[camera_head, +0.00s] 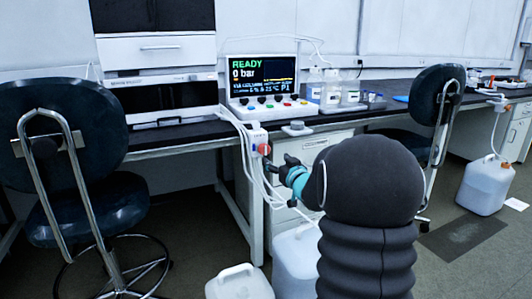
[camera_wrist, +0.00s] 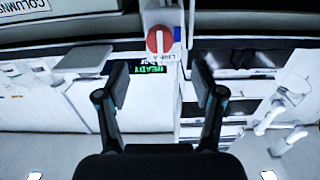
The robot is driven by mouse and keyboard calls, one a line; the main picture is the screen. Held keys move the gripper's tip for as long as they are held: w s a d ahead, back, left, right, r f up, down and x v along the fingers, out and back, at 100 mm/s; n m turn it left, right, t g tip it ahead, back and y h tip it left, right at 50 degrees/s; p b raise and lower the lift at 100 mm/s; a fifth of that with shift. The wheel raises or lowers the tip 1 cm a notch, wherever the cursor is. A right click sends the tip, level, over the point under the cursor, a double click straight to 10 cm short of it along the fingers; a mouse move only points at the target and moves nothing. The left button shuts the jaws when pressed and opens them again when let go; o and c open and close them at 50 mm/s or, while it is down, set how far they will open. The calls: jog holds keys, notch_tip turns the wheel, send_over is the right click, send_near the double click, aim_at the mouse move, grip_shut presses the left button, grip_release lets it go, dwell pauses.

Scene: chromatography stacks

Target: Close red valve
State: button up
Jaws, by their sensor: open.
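The red valve (camera_head: 263,149) is a small red round knob on a white block at the front edge of the bench. It also shows in the wrist view (camera_wrist: 153,41), near the top middle, with a white bar running up and down across its face. My gripper (camera_head: 279,167) is just to the right of and below the valve in the head view, apart from it. In the wrist view my gripper (camera_wrist: 158,68) is open and empty, with one finger on each side of the valve's line. My dark arm hides part of the area behind it.
A display (camera_head: 262,78) reading READY and 0 bar stands on the bench (camera_head: 340,117). White tubes hang beside the valve. White jugs (camera_head: 240,283) stand on the floor below. Dark chairs stand at left (camera_head: 75,135) and right (camera_head: 437,100).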

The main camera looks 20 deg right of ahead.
aim_at(265, 151)
jog(key=w, duration=0.9)
jog(key=c, duration=1.1)
